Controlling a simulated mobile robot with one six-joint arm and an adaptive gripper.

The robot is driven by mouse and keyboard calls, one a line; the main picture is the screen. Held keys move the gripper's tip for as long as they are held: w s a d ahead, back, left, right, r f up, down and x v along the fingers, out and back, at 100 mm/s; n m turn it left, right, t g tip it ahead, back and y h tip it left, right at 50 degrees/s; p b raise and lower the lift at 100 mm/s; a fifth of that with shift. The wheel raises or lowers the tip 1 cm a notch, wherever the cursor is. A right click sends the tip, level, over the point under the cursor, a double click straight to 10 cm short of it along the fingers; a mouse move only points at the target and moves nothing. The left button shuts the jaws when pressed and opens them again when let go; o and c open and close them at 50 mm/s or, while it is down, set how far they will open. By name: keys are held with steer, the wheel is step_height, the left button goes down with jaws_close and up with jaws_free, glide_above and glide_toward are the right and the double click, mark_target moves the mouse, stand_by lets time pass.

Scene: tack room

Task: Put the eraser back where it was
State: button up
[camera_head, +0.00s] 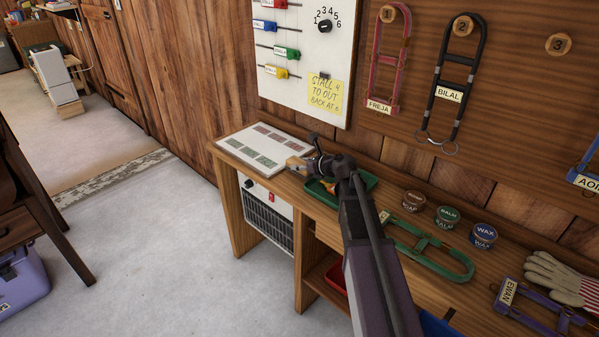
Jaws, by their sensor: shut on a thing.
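My gripper (303,163) is over the left part of the wooden bench, in front of the wall. It is shut on a small pale tan block (296,163), which looks like the eraser; it is small and partly covered by the fingers. The block is beside the right edge of a white board with printed panels (262,149) lying on the bench. I cannot tell whether the block touches the board or the bench. A white wall board (297,40) with coloured sliders, a dial and a yellow note (324,95) hangs above and behind the gripper.
A green tray (359,181) lies right of my gripper, partly hidden by my arm. Several round tins (447,215), a green halter (432,250), gloves (560,279) and a purple halter (540,312) lie further right. A white-fronted heater (266,212) stands under the bench.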

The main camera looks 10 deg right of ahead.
steer(key=shift+f+b, duration=0.35)
steer(key=shift+f, duration=0.3)
steer(key=shift+f, duration=0.15)
steer(key=o, duration=1.1)
steer(key=shift+o, duration=0.2)
steer(key=shift+s+d+r, duration=0.1)
steer(key=shift+r, duration=0.2)
steer(key=p+v, duration=0.5)
steer(key=v, duration=0.6)
steer(key=shift+s+d+r, duration=0.1)
steer(key=shift+s+d, duration=0.1)
steer(key=shift+s, duration=0.05)
steer(key=shift+s, duration=0.1)
